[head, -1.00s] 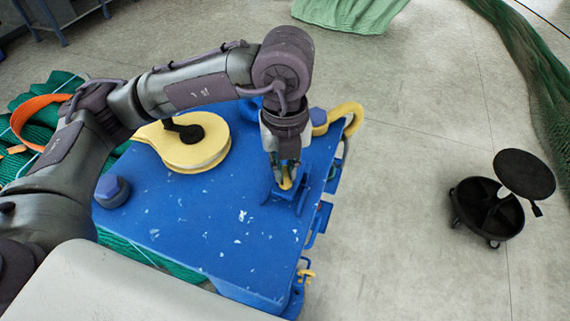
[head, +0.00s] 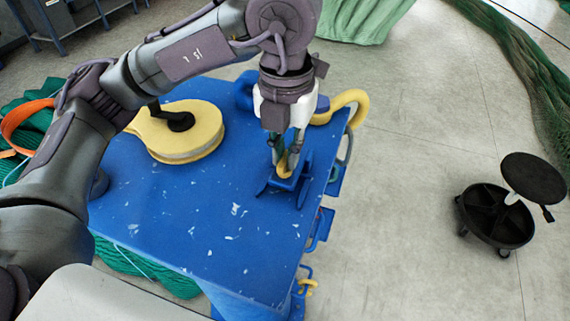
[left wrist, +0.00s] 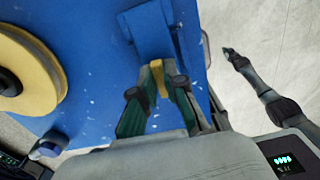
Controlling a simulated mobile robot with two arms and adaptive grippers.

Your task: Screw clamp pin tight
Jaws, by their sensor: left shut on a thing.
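The yellow clamp pin (head: 285,167) stands at a blue clamp bracket (head: 299,190) on the blue table top, near its right edge. My left gripper (head: 286,172) points down over the bracket, its fingers shut on the pin. In the left wrist view the yellow pin (left wrist: 157,76) shows between the green-padded fingers (left wrist: 158,92), in front of the blue bracket (left wrist: 150,31). The fingers hide part of the pin, and I cannot tell how deep it sits. A dark grey arm with a small, unclear end (left wrist: 230,53), apparently my right, is apart from the table at the right.
A yellow round block (head: 185,130) lies left of the bracket on the blue table (head: 190,225). A yellow hook (head: 347,105) is at the far right corner. Brackets project from the table's right side. A black wheeled stool (head: 497,215) stands on open floor; netting lies beyond.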

